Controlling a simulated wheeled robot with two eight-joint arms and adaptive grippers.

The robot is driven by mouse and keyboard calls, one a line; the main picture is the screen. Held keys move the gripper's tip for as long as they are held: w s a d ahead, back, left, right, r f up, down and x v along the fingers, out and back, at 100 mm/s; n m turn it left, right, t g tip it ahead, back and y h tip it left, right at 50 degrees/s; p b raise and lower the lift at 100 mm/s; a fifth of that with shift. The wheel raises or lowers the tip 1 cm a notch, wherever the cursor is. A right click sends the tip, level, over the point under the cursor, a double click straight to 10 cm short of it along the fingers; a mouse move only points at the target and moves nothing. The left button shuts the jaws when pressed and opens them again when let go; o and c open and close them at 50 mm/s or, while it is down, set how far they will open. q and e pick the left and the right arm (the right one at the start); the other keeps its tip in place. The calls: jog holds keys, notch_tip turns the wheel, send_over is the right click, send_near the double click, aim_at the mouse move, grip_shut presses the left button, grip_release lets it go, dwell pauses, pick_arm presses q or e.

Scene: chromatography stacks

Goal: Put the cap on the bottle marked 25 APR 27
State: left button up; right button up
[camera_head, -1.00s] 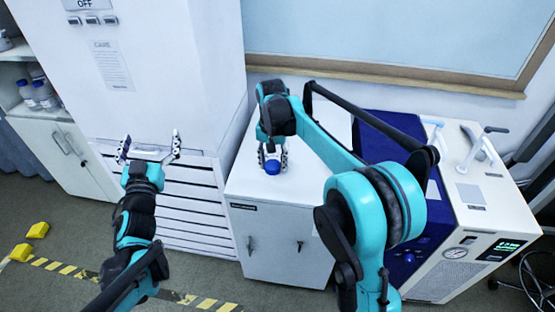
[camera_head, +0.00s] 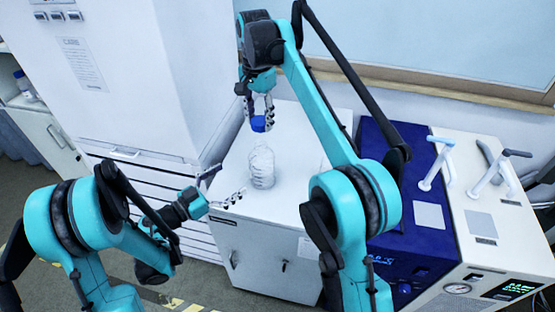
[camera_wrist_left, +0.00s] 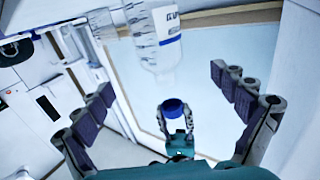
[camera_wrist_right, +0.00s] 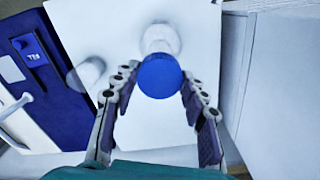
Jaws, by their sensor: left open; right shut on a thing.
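A blue cap (camera_head: 258,123) is held in my right gripper (camera_head: 259,106), raised above the white cabinet top. The cap fills the fingertips in the right wrist view (camera_wrist_right: 160,76). A clear, uncapped bottle (camera_head: 261,168) stands upright on the cabinet top, lower in the head view than the cap and apart from it. The left wrist view shows a clear bottle with a white and blue label (camera_wrist_left: 166,40); its date is not legible. My left gripper (camera_head: 229,183) is open and empty, left of the standing bottle.
The white cabinet top (camera_head: 290,215) has free room in front. A blue and white machine (camera_head: 425,245) with upright handles adjoins it on the right. A tall white cabinet (camera_head: 130,95) stands on the left. My right arm covers part of the cabinet top.

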aim_at(261, 160)
pick_arm(q)
jog(key=shift+s+a, duration=0.1)
pick_arm(e)
jog(key=shift+s+a+r, duration=0.1)
jog(key=shift+s+a, duration=0.05)
pick_arm(q)
jog(key=x, duration=1.2)
jog(key=c, duration=1.8)
pick_arm(e)
jog(key=shift+f, duration=2.5)
jog(key=shift+f, duration=0.9)
jog(key=shift+f, duration=0.5)
